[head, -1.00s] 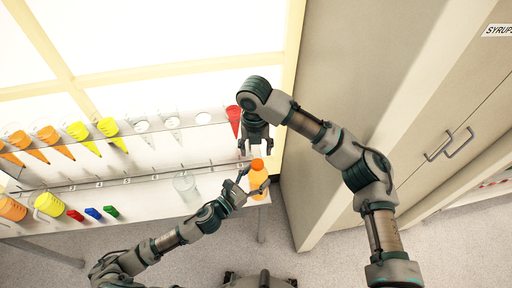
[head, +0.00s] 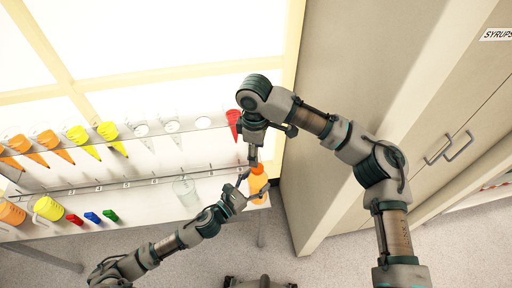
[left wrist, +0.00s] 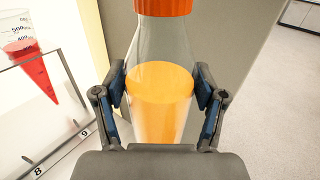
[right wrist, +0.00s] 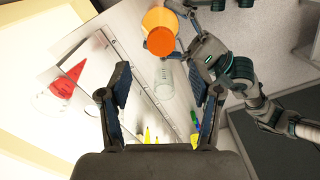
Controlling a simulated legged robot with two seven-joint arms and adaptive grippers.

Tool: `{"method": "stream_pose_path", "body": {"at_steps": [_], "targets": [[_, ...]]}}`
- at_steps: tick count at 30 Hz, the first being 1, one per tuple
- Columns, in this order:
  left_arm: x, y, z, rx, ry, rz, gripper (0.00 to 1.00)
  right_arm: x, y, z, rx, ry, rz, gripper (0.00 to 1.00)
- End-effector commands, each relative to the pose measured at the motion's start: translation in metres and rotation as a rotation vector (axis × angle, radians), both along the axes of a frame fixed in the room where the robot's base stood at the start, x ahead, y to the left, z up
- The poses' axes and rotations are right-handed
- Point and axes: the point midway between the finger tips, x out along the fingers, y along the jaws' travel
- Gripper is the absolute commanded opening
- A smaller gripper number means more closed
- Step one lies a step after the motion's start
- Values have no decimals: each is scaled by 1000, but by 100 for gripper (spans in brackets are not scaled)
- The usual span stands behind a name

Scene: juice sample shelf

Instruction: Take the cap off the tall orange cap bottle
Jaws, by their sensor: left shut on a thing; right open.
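The tall bottle with orange juice and an orange cap (head: 257,182) stands upright at the right end of the white shelf. In the left wrist view, its clear body (left wrist: 160,100) sits between both fingers of my left gripper (left wrist: 160,88), shut on it below the orange cap (left wrist: 164,6). The left gripper (head: 247,188) comes in from the left in the head view. My right gripper (head: 254,160) is above the bottle, pointing down. In the right wrist view it is open and empty (right wrist: 170,84); the cap (right wrist: 160,41) lies beyond its fingertips, apart from them.
A clear beaker (head: 186,190) stands left of the bottle. A rack (head: 165,133) behind holds several cones, a red one (head: 234,120) nearest. Yellow (head: 48,208) and orange (head: 12,213) containers and small red, blue and green pieces (head: 92,216) are at left. A cabinet (head: 345,190) stands right.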

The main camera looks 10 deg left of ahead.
Motion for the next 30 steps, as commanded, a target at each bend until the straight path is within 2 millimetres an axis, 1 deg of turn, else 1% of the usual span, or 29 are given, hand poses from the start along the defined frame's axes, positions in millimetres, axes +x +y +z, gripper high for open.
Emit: {"method": "stream_pose_path", "body": {"at_steps": [6,9,12,17,24,26,27,29,30], "targets": [[0,0,1,-1,-3,-1,0,-1,-2,-36,-2,2,0,64],[0,0,2,-1,-3,-1,0,-2,-2,-51,-1,2,1,64],[0,0,2,-1,-3,-1,0,-2,-2,-62,0,1,0,64],[0,0,2,-1,-3,-1,0,-2,-2,-71,0,1,0,64],[0,0,2,-1,-3,-1,0,-2,-2,-71,0,1,1,64],[0,0,2,-1,-3,-1,0,-2,-2,-71,0,1,1,49],[0,0,2,-1,-3,-1,0,-2,-2,-71,0,1,1,39],[0,0,2,-1,-3,-1,0,-2,-2,-71,0,1,1,24],[0,0,2,-1,-3,-1,0,-2,-2,-71,0,1,1,14]]}}
